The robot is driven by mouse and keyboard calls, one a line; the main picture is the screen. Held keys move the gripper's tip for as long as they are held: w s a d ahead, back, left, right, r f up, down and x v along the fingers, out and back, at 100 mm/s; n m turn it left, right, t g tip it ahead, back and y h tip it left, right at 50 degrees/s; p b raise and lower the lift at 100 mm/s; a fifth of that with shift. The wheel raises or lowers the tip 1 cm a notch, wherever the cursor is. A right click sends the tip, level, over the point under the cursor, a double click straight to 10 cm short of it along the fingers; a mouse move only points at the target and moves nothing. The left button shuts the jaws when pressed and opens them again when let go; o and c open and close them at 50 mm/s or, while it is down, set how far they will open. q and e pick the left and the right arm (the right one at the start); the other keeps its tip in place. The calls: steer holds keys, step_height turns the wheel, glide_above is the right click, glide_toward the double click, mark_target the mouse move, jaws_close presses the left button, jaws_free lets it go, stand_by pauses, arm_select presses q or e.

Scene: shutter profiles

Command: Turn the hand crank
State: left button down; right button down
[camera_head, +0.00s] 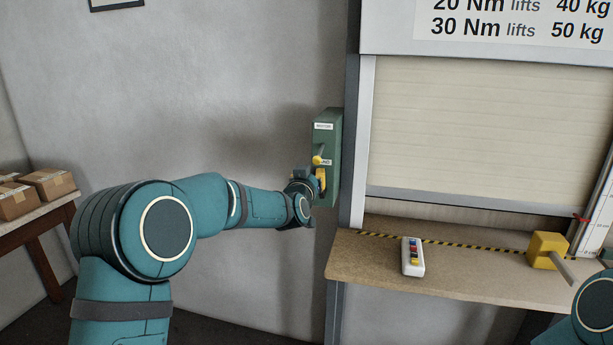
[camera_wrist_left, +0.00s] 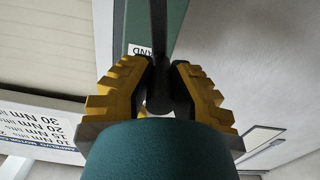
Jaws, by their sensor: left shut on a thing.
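A green box (camera_head: 327,135) with white labels is fixed to the wall left of the shutter. My left gripper (camera_head: 320,180) is at the box's lower front. In the left wrist view its yellow fingers (camera_wrist_left: 163,88) are closed around the dark hand crank (camera_wrist_left: 159,40), whose bar runs up between the fingertips. The crank's grip end is mostly hidden by the fingers and wrist. The cream roller shutter (camera_head: 480,130) hangs with its bottom bar a little above the counter. My right gripper is out of view.
A wooden counter (camera_head: 460,275) below the shutter holds a white push-button pendant (camera_head: 412,258) and a yellow block (camera_head: 546,250) with a grey rod. Striped tape crosses the counter. Cardboard boxes (camera_head: 50,183) sit on a table at the far left. The wall beside my left arm is bare.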

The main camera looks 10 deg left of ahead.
arm_select(q)
steer(key=shift+d+f+m, duration=0.1)
steer(key=shift+d+m, duration=0.35)
steer(key=shift+m, duration=0.15)
steer(key=shift+f, duration=0.1)
steer(key=c, duration=0.8)
jaws_free()
steer(key=shift+c, duration=0.2)
steer(key=shift+s, duration=0.1)
steer(key=shift+s+a, duration=0.1)
steer(key=shift+s, duration=0.2)
steer(key=s, duration=1.1)
steer(key=shift+s+a, duration=0.15)
